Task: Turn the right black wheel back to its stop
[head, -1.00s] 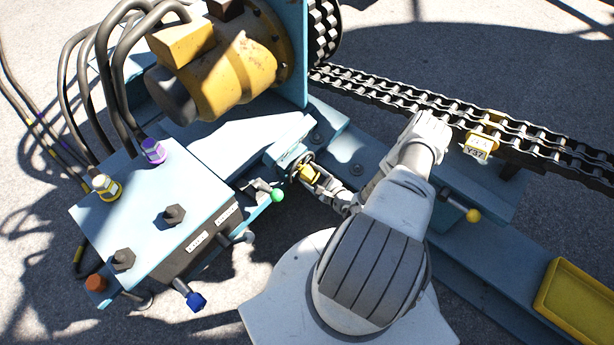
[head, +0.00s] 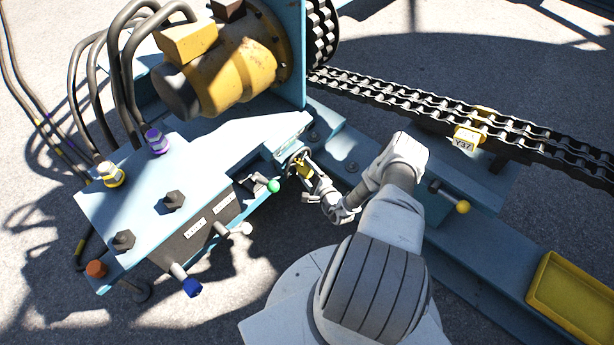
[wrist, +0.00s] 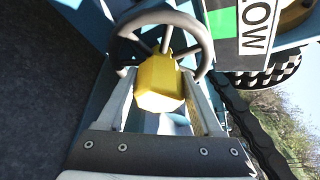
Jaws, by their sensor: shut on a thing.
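A dark hand wheel (head: 296,157) sits at the front of the blue frame, left of my arm in the head view. In the wrist view the wheel (wrist: 196,27) shows as a dark grey ring with spokes and a yellow block (wrist: 158,82) in front of its middle. My gripper (head: 304,171) reaches it from the lower right. In the wrist view the fingers of my gripper (wrist: 160,75) stand either side of the yellow block, with their tips at the wheel. No second such wheel is clearly seen.
A green-knobbed lever (head: 273,186) is close left of the wheel. A blue valve box (head: 150,205) with hoses stands left. A yellow motor (head: 235,65) is behind, a chain (head: 420,103) runs right. A yellow-knobbed lever (head: 462,206) and yellow tray (head: 575,300) lie right.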

